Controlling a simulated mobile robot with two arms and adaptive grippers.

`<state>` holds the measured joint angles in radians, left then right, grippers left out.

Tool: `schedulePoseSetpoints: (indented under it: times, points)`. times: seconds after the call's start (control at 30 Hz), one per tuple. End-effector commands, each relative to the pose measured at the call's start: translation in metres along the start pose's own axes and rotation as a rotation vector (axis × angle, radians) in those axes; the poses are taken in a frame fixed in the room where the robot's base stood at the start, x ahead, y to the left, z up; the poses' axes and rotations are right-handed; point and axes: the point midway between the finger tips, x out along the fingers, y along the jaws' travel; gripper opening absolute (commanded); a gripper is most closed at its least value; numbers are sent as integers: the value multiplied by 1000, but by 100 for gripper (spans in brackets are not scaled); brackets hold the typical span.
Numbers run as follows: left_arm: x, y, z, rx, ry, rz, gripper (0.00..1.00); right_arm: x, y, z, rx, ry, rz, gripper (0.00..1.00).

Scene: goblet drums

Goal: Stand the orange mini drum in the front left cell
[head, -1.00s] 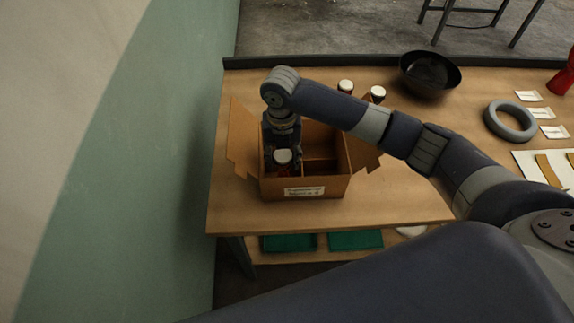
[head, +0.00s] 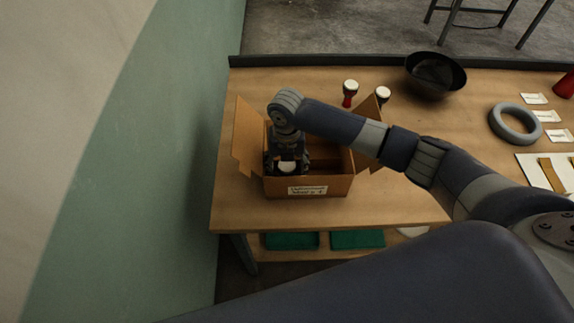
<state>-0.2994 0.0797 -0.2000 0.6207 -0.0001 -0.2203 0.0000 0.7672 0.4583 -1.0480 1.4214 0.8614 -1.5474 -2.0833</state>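The cardboard box (head: 333,187) stands open on the table, with dividers inside and a label on its front wall. My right gripper (head: 287,158) points down into the front left cell, around a small drum (head: 287,168) with a white top. The drum sits low behind the front wall, roughly upright. Its body is hidden now, so its colour and whether it touches the cell floor do not show. The fingers are mostly hidden, but the drum has come down together with the gripper. My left gripper is not in view.
Two white-topped mini drums stand behind the box, a red one (head: 349,94) and a partly hidden one (head: 382,94). A black bowl (head: 436,72), a grey ring (head: 514,123) and white cards (head: 546,116) lie to the right. Box flaps stick out left (head: 247,140) and right.

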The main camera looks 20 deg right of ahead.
Motion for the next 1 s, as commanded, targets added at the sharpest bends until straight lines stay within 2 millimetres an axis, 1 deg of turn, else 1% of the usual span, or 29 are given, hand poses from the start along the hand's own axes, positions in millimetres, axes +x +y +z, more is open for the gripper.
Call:
schedulePoseSetpoints:
  times: [0.23,0.37,0.47,0.7,0.8,0.9,1.0]
  points:
    - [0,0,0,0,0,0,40,-1,0,0,0,0,0,64]
    - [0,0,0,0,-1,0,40,-8,1,1,0,-3,3,64]
    - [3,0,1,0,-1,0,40,-23,1,2,0,-6,3,64]
    - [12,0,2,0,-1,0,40,-75,1,2,0,-5,3,64]
    - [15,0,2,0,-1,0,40,-94,0,1,0,-4,2,64]
    - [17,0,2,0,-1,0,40,-109,1,1,0,-3,2,64]
    - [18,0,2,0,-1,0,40,-118,0,0,1,0,1,64]
